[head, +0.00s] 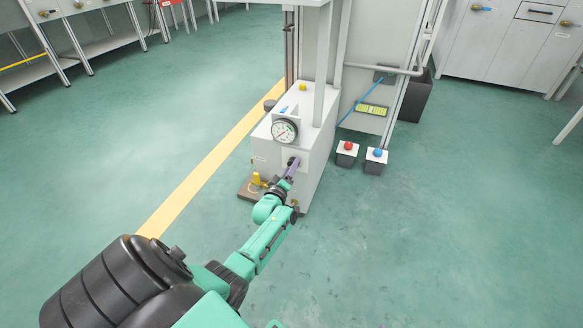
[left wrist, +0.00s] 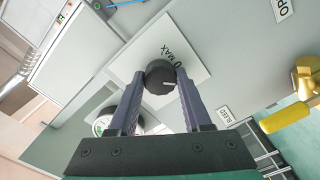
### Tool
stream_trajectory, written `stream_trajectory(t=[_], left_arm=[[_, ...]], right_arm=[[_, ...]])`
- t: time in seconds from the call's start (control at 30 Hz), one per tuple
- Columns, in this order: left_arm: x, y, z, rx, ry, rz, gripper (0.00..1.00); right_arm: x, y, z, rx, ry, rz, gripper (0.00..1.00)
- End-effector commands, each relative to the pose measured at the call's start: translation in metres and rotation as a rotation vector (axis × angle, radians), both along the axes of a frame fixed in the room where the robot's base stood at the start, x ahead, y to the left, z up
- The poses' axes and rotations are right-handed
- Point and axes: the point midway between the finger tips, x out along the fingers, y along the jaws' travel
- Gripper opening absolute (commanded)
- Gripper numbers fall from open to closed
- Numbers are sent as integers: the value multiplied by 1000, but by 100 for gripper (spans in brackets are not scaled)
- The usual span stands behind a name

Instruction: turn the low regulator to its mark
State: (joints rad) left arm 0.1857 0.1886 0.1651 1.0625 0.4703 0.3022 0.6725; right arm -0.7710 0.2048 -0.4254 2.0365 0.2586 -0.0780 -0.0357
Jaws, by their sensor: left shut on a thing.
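The low regulator is a round black knob (left wrist: 160,78) with a white pointer line, on a pale square plate (left wrist: 190,60) lettered "0" and "MAX". In the head view the knob (head: 293,162) is small and partly covered, on the front of a white cabinet (head: 317,158). My left gripper (head: 290,168) reaches it from the front. In the left wrist view the two fingers of my left gripper (left wrist: 160,74) stand on either side of the knob, shut on it. The pointer line lies across the knob's face. My right gripper is not in view.
A round gauge (head: 284,130) sits above the knob. A yellow-handled valve (head: 257,180) is low at the cabinet's left, also in the left wrist view (left wrist: 287,119). Boxes with a red button (head: 347,146) and a blue button (head: 377,153) stand right. The surrounding green floor is clear.

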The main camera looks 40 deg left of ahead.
Motion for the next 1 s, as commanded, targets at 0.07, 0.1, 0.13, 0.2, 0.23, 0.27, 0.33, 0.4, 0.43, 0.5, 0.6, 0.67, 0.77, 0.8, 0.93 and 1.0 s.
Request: stream_trajectory(t=[0.07,0.1,0.13,0.2,0.23,0.27,0.33,0.4,0.43,0.5,0.6,0.67,0.77,0.8,0.93,1.0], left_arm=[[-1,0,-2,-14,0,-1,0],[-1,0,-2,-19,-1,0,0],[-1,0,-2,-21,-2,0,0],[-1,0,-2,-26,-4,0,0],[-1,0,-2,-28,-5,0,0],[-1,0,-2,-28,-5,0,0],[-1,0,-2,-29,-5,0,0],[-1,0,-2,-29,-6,-1,0],[-1,0,-2,-29,-6,-1,0],[-1,0,-2,-29,-6,-1,0],[0,0,-2,-29,-6,0,76],[0,0,-1,-28,-6,0,79],[0,0,-1,-26,-7,0,79],[0,0,-1,-26,-8,0,79],[-1,0,0,-25,-7,0,79],[-5,-2,1,-25,-6,-1,79]], right_arm=[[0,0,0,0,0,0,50],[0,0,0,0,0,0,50],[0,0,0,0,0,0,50],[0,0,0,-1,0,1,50],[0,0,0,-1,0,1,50],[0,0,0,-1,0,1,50],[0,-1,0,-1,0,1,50],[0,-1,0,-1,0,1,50],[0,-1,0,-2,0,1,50],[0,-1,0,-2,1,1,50],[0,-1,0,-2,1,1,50],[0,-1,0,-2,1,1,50],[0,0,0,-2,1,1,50],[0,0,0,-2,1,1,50],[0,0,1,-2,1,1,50],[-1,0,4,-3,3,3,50]])
